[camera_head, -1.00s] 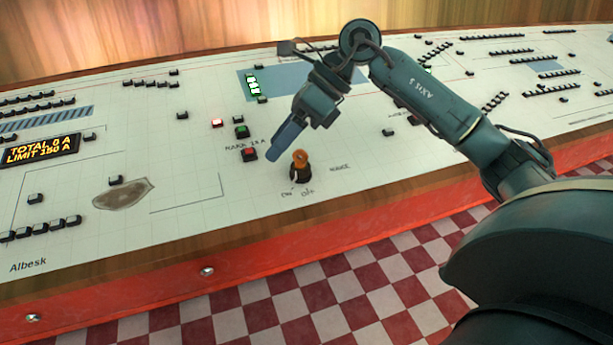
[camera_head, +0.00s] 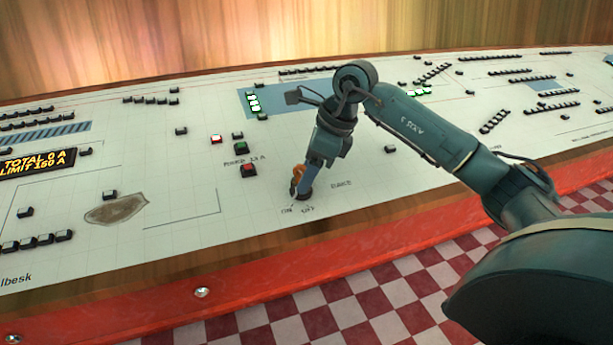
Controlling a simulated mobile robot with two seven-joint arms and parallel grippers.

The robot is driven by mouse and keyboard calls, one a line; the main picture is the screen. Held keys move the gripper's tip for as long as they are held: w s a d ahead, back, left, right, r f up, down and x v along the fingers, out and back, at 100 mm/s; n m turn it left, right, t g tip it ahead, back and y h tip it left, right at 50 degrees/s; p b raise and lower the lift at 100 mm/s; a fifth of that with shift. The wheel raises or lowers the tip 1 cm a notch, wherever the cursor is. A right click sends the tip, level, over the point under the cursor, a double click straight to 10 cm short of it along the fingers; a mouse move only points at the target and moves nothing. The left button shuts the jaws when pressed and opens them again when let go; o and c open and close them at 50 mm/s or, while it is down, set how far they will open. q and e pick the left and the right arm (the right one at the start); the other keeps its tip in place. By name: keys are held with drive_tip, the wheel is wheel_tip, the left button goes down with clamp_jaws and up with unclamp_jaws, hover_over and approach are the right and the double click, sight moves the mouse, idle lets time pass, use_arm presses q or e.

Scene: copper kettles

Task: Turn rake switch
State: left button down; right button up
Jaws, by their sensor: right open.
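The rake switch (camera_head: 296,180) is a small knob with an orange part and a dark base, standing on the white control panel (camera_head: 190,245). Labels reading ON, OFF and RAKE are printed beside it. My right gripper (camera_head: 306,188) points down at the switch, with its fingers at or right beside the knob. The fingers partly cover the knob, and I cannot tell whether they touch it. The right gripper is open. My left gripper is not in view.
A red button (camera_head: 248,171) and a green button (camera_head: 239,149) sit left of the switch. An orange-lit display (camera_head: 38,161) reads TOTAL 0 A, LIMIT 150 A. A brown stain (camera_head: 116,208) marks the panel. A wooden edge and red front border the checkered floor (camera_head: 330,315).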

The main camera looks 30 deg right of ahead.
drive_tip(key=shift+w+a+f, duration=0.15)
drive_tip(key=shift+a+f, duration=0.05)
drive_tip(key=shift+f, duration=0.5)
drive_tip(key=shift+c, duration=0.5)
drive_tip(key=c, duration=0.9)
